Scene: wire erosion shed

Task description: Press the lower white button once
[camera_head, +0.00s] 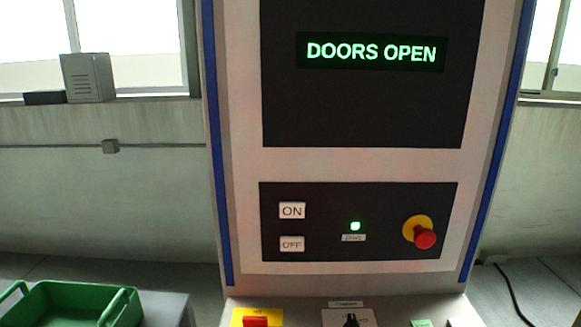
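The lower white button (292,244) is marked OFF and sits at the lower left of the dark control panel (380,196). The upper white button (292,210), marked ON, is directly above it. A small green light (355,226) is lit to their right, with a small label under it. The screen (371,52) above reads DOORS OPEN in green. Neither of my grippers shows in the head view, and nothing covers the two white buttons.
A red emergency knob (425,238) on a yellow base sticks out at the panel's right. A lower ledge (290,304) carries a red switch on yellow (256,320) and a black knob (351,320). A green crate (70,305) stands at the lower left.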

